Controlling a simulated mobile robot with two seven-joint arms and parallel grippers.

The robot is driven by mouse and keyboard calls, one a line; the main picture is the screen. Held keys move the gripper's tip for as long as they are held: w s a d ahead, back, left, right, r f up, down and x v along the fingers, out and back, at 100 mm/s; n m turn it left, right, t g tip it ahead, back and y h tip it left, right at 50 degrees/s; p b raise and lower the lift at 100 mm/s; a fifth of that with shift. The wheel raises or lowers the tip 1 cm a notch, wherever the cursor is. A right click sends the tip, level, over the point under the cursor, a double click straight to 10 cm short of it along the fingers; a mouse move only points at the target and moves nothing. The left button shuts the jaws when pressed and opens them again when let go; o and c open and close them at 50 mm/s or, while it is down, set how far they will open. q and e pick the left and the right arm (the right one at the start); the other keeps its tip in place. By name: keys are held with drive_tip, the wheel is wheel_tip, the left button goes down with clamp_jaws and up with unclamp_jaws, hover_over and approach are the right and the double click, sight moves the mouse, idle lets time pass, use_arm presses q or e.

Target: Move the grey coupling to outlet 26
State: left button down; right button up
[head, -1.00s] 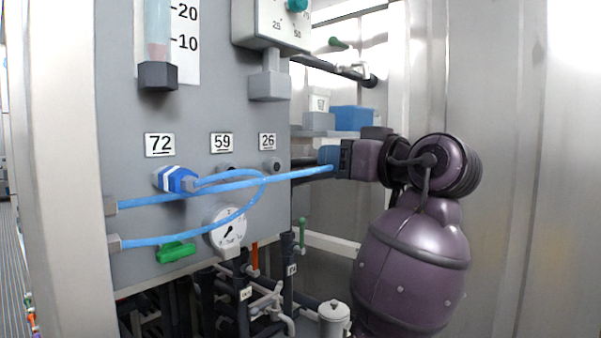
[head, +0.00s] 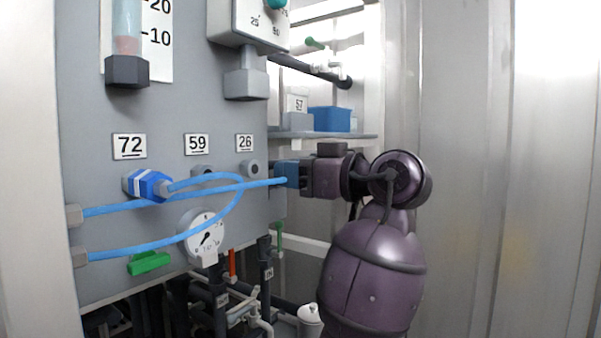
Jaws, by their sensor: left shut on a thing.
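Outlet 26 (head: 250,168) is a small grey round port on the grey panel, under its label "26" (head: 245,142). It looks empty. My left gripper (head: 285,175) is shut just right of and slightly below outlet 26 in the picture, near the panel's right edge. A light blue hose (head: 262,184) runs into its jaws, so it holds that hose's end. The grey coupling itself is hidden in the jaws. It appears apart from the outlet; the depth gap is unclear. My right gripper is not in view.
A blue coupling (head: 148,186) sits on outlet 72. Outlet 59 (head: 201,173) is partly behind a second looping hose (head: 150,246). A gauge (head: 203,236), a green handle (head: 149,263) and pipes lie below. A shelf with a blue bin (head: 329,119) stands behind the gripper.

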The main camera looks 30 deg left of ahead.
use_arm(q)
drive_tip(key=a, duration=0.4)
drive_tip(key=shift+w+a, duration=0.15)
drive_tip(key=shift+a, duration=0.2)
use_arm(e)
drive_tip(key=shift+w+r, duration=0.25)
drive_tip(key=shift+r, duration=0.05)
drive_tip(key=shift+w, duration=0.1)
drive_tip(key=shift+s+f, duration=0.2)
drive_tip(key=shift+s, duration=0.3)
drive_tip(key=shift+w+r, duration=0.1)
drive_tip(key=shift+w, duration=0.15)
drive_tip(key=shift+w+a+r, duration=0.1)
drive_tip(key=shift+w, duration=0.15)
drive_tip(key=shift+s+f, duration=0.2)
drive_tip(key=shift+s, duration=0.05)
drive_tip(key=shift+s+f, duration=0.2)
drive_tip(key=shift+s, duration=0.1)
